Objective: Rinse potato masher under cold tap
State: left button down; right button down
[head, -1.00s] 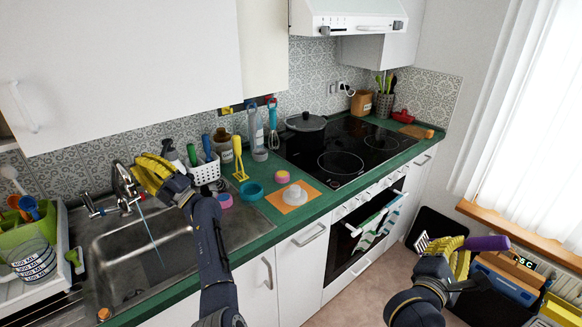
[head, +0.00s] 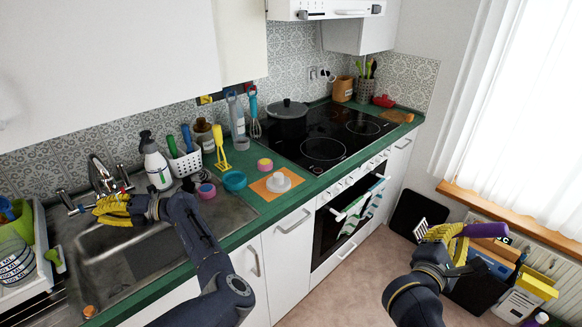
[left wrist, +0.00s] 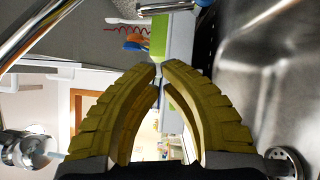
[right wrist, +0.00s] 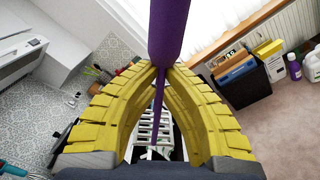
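The potato masher has a purple handle (head: 487,230) and a slotted metal head (head: 421,229). My right gripper (head: 445,232) is shut on it over the floor, right of the counter. In the right wrist view the purple handle (right wrist: 170,30) runs between the fingers, with the metal head (right wrist: 150,130) beyond. My left gripper (head: 112,207) is over the sink (head: 160,262), just in front of the chrome tap (head: 98,176). Its fingertips (left wrist: 160,68) nearly meet, with nothing between them. No water stream shows in the head view; the arm covers part of the area below the spout.
An orange board (head: 270,187) lies on the counter. The right part of the basin is clear.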

aim_at(66, 200)
pick_arm(q)
jog(key=w+x, duration=0.2)
jog(key=x, duration=0.8)
jog(key=shift+w+a+r, duration=0.2)
jog(key=shift+w+a, duration=0.1)
jog(key=shift+a, duration=0.25)
jog(key=shift+w, duration=0.1)
